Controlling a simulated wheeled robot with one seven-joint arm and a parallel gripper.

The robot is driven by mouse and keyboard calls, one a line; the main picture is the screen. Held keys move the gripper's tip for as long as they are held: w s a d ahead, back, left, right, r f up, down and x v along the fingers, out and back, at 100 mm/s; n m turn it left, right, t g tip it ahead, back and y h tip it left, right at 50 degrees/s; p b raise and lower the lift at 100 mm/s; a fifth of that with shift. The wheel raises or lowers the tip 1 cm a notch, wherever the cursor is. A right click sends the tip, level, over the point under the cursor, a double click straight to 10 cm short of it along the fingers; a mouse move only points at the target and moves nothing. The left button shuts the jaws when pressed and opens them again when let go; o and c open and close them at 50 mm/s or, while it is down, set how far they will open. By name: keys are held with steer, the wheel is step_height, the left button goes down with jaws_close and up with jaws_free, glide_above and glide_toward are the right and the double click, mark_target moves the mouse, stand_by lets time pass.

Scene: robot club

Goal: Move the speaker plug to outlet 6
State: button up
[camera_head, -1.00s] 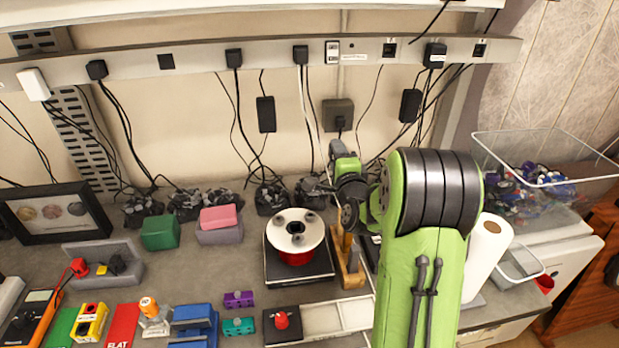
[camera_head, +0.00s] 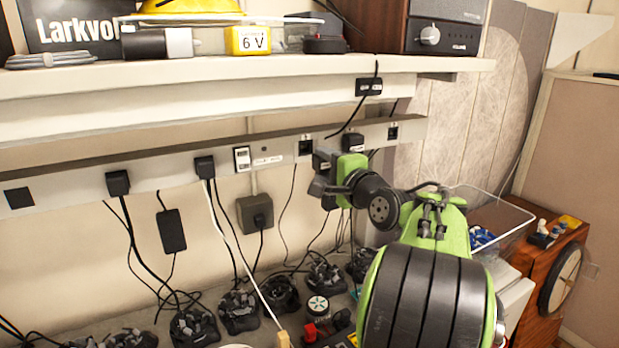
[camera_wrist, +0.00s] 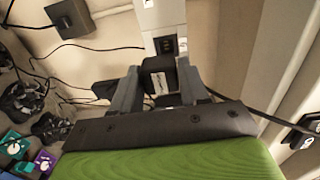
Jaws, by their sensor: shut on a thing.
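My gripper (camera_head: 318,176) is in front of the outlet strip (camera_head: 275,157). In the wrist view its fingers (camera_wrist: 155,88) are closed on the sides of a black plug (camera_wrist: 158,80) with a small pale label. The plug is beside an empty outlet (camera_wrist: 167,44); I cannot tell whether it is seated in the strip. In the head view the gripper mostly hides it. Another empty outlet (camera_head: 393,132) is at the strip's right end, and one shows left of my gripper (camera_head: 305,147). The speaker (camera_head: 440,38) is on the shelf. Outlet numbers are not readable.
A black plug (camera_head: 352,142) shows on the strip just above my gripper. Other plugs (camera_head: 204,166) with hanging cords are to the left. A thin black cord (camera_head: 357,108) runs from the shelf to the strip. A clear bin (camera_head: 490,222) stands at the right.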

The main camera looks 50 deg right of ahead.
steer(key=shift+d+r, duration=0.1)
steer(key=shift+r, duration=0.15)
steer(key=shift+r+p, duration=0.35)
steer(key=shift+p, duration=0.15)
steer(key=shift+p+x, duration=0.75)
steer(key=shift+x, duration=1.25)
steer(key=shift+w+f, duration=0.15)
steer(key=shift+w+d+p, duration=0.2)
steer(key=shift+w+p, duration=0.25)
steer(key=shift+w, duration=0.25)
stand_by(0.4)
steer(key=o, duration=1.1)
steer(key=shift+w, duration=0.1)
steer(key=shift+c, duration=0.2)
